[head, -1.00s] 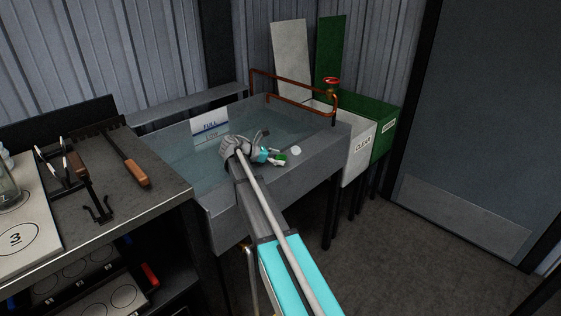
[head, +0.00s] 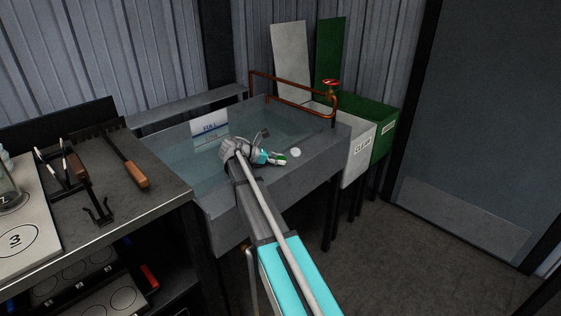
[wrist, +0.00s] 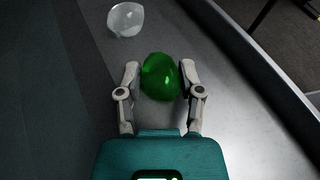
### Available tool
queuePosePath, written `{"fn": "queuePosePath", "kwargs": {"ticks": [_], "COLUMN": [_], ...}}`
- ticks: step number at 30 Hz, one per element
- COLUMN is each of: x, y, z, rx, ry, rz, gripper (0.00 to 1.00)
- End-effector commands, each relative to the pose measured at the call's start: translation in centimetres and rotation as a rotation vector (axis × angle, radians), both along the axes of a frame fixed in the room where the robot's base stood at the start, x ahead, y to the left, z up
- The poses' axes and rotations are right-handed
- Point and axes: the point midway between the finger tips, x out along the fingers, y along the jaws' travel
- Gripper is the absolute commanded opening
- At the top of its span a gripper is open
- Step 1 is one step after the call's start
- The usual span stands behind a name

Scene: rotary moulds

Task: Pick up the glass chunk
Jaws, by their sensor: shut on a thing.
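A green glass chunk (wrist: 160,77) sits between the two fingers of my gripper (wrist: 160,82) in the wrist view, and the gripper is shut on it. In the head view, the green chunk (head: 279,160) shows small at my gripper (head: 277,159), at the front rim of the water trough. A clear glass chunk (wrist: 126,19) lies on the grey ledge beyond the gripper, apart from it. It also shows in the head view (head: 295,152), just right of the gripper. Whether the green chunk touches the ledge cannot be told.
The trough (head: 225,217) holds water and has a FULL label (head: 210,124) at its back. A white bin (head: 360,148) marked CLEAR and a green bin (head: 386,135) stand to its right. A red valve (head: 331,82) and pipe rise between. A workbench (head: 160,192) with tools stands left.

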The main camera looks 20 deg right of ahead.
Motion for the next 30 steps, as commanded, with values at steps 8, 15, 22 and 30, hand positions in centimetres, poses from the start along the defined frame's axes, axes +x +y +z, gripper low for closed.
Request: {"fn": "queuePosePath", "kwargs": {"ticks": [8, 15, 22, 30], "x": [0.0, 0.0, 0.0, -1.3], "y": [0.0, 0.0, 0.0, -0.1], "z": [0.0, 0.6, 2.1, 4.9], "rx": [0.001, 0.001, 0.001, 0.0], "ry": [0.0, 0.0, 0.0, 0.0], "rz": [0.0, 0.0, 0.0, 0.0], "gripper": [0.0, 0.0, 0.0, 0.0]}}
